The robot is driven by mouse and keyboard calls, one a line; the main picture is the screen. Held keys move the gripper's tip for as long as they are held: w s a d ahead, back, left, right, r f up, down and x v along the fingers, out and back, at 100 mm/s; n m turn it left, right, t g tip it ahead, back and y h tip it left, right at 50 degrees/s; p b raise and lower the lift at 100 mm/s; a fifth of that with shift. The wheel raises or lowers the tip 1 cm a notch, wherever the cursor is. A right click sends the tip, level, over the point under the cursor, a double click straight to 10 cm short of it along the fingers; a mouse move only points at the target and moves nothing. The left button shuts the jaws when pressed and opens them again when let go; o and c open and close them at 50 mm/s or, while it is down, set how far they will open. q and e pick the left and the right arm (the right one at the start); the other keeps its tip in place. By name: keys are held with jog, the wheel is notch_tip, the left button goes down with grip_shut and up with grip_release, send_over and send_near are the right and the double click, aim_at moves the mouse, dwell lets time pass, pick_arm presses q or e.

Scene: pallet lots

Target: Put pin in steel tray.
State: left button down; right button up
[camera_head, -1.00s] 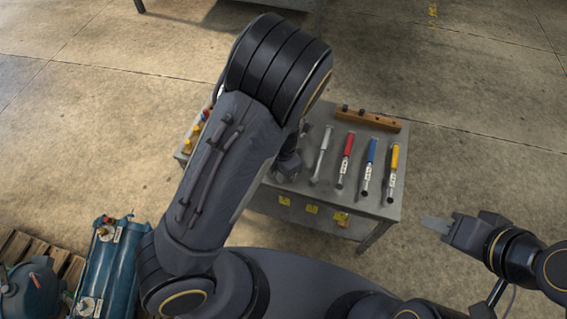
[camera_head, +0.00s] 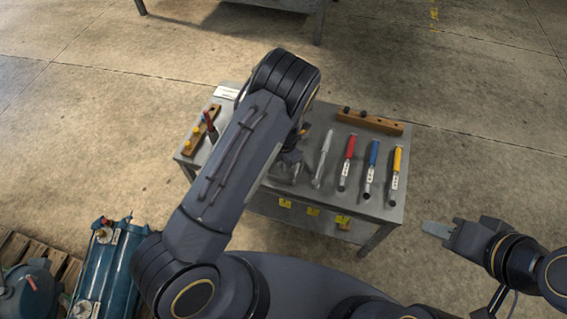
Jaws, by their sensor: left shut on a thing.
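My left gripper (camera_head: 289,174) is low over the grey steel table (camera_head: 378,208), left of the silver-handled tool, with its fingers pointing down. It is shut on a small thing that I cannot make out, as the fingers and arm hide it. I cannot pick out a pin for certain. No separate steel tray shows clearly; my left arm covers the middle left of the table. My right gripper (camera_head: 436,229) is off the table's right side, over the floor, and I see its fingers edge-on.
A silver-handled tool (camera_head: 324,155), a red one (camera_head: 349,150), a blue one (camera_head: 372,155) and a yellow one (camera_head: 397,162) lie in a row. A wooden block (camera_head: 370,121) lies behind them. A wooden rack (camera_head: 203,130) with coloured pieces stands at left. Blue cylinders (camera_head: 110,262) stand at lower left.

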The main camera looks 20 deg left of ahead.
pick_arm(q)
jog(key=shift+f, duration=0.1)
jog(key=c, duration=1.3)
grip_release()
